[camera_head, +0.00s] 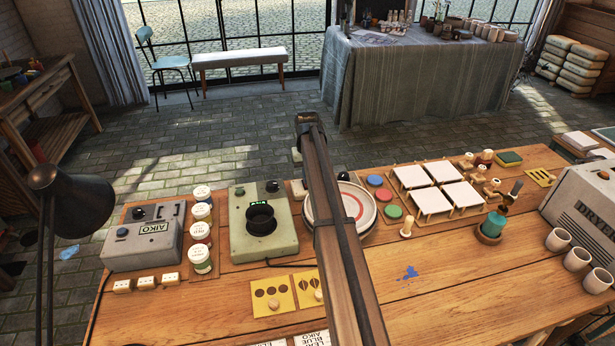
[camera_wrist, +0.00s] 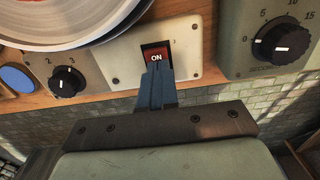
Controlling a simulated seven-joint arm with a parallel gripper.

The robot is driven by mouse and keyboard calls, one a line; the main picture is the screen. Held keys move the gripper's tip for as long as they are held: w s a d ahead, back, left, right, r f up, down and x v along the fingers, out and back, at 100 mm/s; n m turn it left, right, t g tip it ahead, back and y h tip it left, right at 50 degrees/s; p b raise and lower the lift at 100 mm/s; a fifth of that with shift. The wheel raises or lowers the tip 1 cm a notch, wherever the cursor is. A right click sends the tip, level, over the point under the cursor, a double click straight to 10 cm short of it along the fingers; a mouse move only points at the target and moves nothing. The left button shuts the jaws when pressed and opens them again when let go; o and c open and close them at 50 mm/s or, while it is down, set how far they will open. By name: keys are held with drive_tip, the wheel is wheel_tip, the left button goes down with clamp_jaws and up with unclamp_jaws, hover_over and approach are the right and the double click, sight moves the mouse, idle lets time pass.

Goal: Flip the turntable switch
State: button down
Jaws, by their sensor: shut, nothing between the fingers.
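The turntable switch (camera_wrist: 156,56) is a red rocker marked "ON" in a dark frame on a pale plate, in the middle of the wrist view. My gripper (camera_wrist: 157,66) is shut and empty, with its blue-grey fingertips right at the lower edge of the switch. Whether the tips touch it or sit just short of it, I cannot tell. The turntable (camera_wrist: 68,18) shows at the top left of the wrist view, and its white disc with a red ring (camera_head: 350,206) shows in the head view. My arm hides the switch and my gripper in the head view.
A dark knob (camera_wrist: 67,81) sits left of the switch, and a grey-green box with a larger dial (camera_wrist: 282,43) stands to the right. The table's front centre is mostly clear.

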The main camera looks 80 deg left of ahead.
drive_tip(key=shift+r, duration=0.15)
wheel_tip(320, 180, up, 14)
idle(0.6)
drive_tip(key=shift+w+d, duration=0.1)
drive_tip(key=shift+d, duration=0.6)
drive_tip(key=shift+f, duration=0.2)
wheel_tip(320, 180, down, 14)
drive_tip(key=shift+r, duration=0.1)
idle(0.4)
